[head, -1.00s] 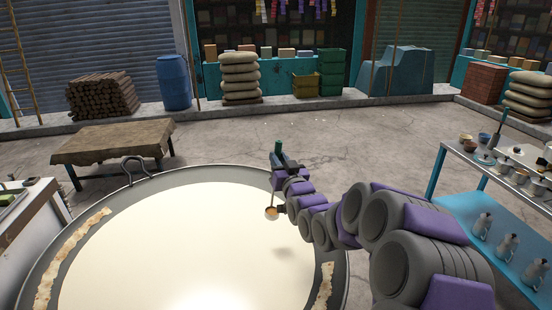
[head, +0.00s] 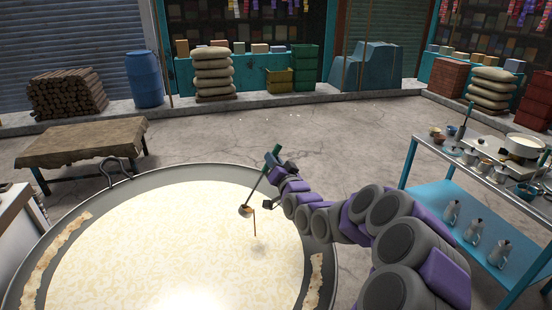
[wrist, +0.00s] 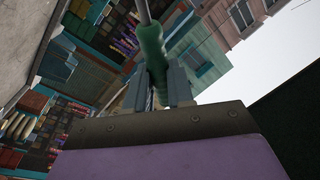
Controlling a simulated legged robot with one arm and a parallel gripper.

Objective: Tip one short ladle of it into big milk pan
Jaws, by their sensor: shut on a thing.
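The big milk pan (head: 292,195) is a wide grey pan filled with pale, mottled milk. My gripper (head: 275,163) is above its far right part, shut on the green handle of the ladle (head: 245,211). In the wrist view the green handle (wrist: 153,60) sits between the fingers of my gripper (wrist: 160,88). The ladle's bowl hangs over the milk, tilted, and a thin brown stream runs from it down to the milk surface. The bowl's inside is too small to judge how much is left.
A blue-topped metal table (head: 480,245) with cups, jugs and a smaller pan (head: 522,146) stands at right. A cloth-covered bench (head: 80,145) stands beyond the pan at left. Cream-coloured crusts line the pan's inner sides. The paved floor behind the pan is clear.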

